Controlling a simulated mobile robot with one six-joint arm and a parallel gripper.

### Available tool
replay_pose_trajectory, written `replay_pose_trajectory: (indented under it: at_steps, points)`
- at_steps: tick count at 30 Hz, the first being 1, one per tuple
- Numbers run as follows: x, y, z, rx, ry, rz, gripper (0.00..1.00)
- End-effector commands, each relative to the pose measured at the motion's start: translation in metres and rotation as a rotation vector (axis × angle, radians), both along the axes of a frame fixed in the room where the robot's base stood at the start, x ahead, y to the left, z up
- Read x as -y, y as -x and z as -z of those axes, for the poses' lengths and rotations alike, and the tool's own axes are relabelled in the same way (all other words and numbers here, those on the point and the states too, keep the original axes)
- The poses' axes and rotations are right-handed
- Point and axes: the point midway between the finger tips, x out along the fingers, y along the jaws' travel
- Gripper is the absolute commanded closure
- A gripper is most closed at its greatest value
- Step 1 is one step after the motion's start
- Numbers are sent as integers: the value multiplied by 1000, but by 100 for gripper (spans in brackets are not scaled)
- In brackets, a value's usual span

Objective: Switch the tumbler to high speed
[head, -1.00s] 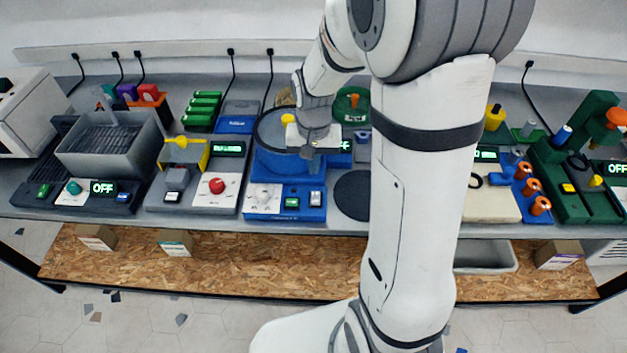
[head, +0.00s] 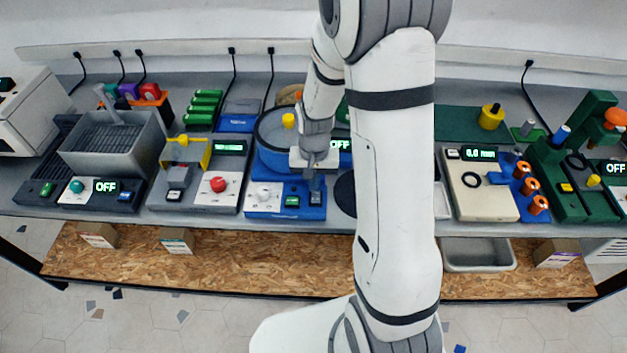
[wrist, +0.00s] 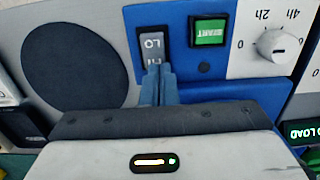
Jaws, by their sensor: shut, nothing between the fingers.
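The tumbler (head: 284,212) is a blue machine with a round tub (head: 272,135) behind its front panel. On the panel's right is a dark rocker switch (head: 316,198). In the wrist view the rocker switch (wrist: 152,45) shows LO at the top and HI lower down, both upside down. My gripper (head: 314,179) is shut and empty. In the wrist view its blue-grey fingertips (wrist: 158,80) are at the HI end and cover part of it. I cannot tell whether they touch it or which side is pressed.
A green START button (wrist: 209,31) and white dial (wrist: 278,45) sit beside the switch. A dark round pad (wrist: 75,58) lies on the other side. In the head view, a device with a red knob (head: 218,184) stands left.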

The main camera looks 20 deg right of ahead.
Motion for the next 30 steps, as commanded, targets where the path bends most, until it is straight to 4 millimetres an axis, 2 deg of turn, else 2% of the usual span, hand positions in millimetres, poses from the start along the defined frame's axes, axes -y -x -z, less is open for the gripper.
replay_pose_trajectory:
  at_steps: [9, 21, 30]
  points:
    - [0, 1, 0, -6, -1, 1, 100]
    - [-4, 14, -7, -5, -1, 0, 100]
    - [-4, 14, -8, -5, -1, 1, 100]
